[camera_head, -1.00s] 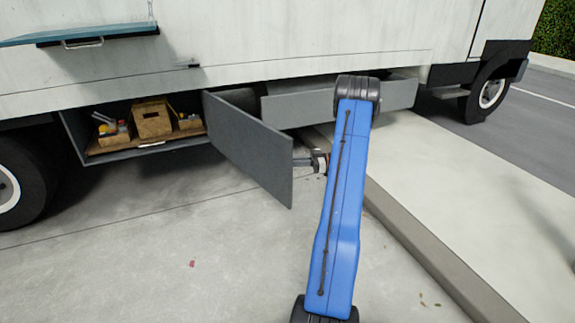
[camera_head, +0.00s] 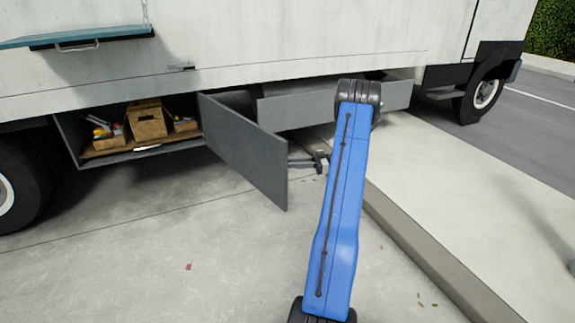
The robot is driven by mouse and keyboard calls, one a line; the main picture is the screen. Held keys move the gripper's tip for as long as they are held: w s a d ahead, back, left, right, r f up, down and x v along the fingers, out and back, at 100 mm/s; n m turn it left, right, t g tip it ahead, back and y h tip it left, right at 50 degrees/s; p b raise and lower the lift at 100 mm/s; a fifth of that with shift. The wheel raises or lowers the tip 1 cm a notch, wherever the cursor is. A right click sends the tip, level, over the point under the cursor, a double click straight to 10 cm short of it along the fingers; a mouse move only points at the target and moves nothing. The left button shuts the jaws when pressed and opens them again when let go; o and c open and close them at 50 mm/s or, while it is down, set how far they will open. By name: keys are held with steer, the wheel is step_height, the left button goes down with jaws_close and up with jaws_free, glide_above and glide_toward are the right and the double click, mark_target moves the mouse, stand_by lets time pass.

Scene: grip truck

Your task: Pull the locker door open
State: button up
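The grey locker door (camera_head: 243,150) under the truck body stands swung wide open, hinged at the right side of the locker (camera_head: 84,161). The open locker shows a wooden shelf with boxes inside. My blue arm reaches up through the middle of the view. Part of my gripper (camera_head: 318,161) shows behind the arm, to the right of the door's far face. The door and arm hide some of it, so I cannot tell whether its fingers are open or touch the door.
A second grey panel (camera_head: 335,102) hangs under the truck to the right. Cardboard boxes (camera_head: 147,120) sit in the locker. A blue shelf (camera_head: 75,37) juts from the truck at upper left. A raised kerb (camera_head: 420,235) runs along the right; pavement in front is clear.

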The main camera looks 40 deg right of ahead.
steer(key=v, duration=1.4)
steer(key=shift+s+d, duration=0.15)
steer(key=shift+s, duration=0.1)
